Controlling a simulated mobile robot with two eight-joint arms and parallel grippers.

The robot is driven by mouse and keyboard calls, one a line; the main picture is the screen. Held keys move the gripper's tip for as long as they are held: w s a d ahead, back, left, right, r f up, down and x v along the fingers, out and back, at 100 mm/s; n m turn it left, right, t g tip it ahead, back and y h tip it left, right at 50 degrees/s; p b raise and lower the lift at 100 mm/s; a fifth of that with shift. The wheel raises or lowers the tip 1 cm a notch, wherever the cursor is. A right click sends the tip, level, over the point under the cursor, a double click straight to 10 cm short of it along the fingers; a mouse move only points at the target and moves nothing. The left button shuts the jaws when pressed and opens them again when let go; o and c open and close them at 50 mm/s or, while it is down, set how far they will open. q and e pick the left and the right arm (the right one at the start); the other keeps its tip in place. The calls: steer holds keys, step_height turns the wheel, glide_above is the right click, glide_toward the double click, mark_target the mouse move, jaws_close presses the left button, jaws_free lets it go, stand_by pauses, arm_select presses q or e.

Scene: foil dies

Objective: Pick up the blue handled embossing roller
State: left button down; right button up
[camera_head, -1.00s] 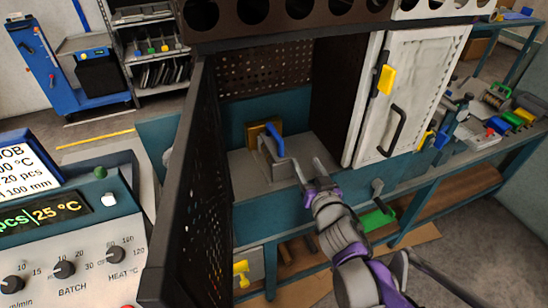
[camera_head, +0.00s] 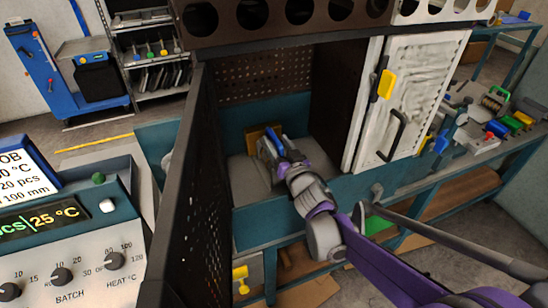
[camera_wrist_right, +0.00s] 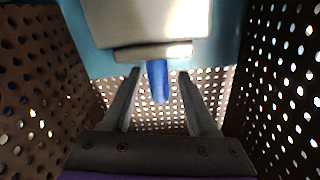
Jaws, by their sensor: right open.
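The roller's blue handle (camera_head: 280,141) shows inside the dark perforated enclosure, in front of a brass-coloured block (camera_head: 255,137). My right gripper (camera_head: 272,149) has reached in at the handle and partly covers it. In the right wrist view, the blue handle (camera_wrist_right: 158,82) sits between the two open fingers of my right gripper (camera_wrist_right: 158,88), with a visible gap on each side. A pale block-like body (camera_wrist_right: 150,22) lies at the handle's far end. The roller itself cannot be made out. My left gripper is not in view.
A dark perforated door (camera_head: 195,205) stands open on the left of the enclosure. A white door (camera_head: 402,95) with a black handle is on its right. A control panel (camera_head: 70,245) fills the lower left. In the wrist view, perforated walls stand close on both sides.

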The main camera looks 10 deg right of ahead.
steer(key=shift+w+a, duration=0.1)
steer(key=shift+w, duration=0.3)
steer(key=shift+s, duration=0.1)
steer(key=shift+c, duration=0.3)
jaws_close()
stand_by(0.8)
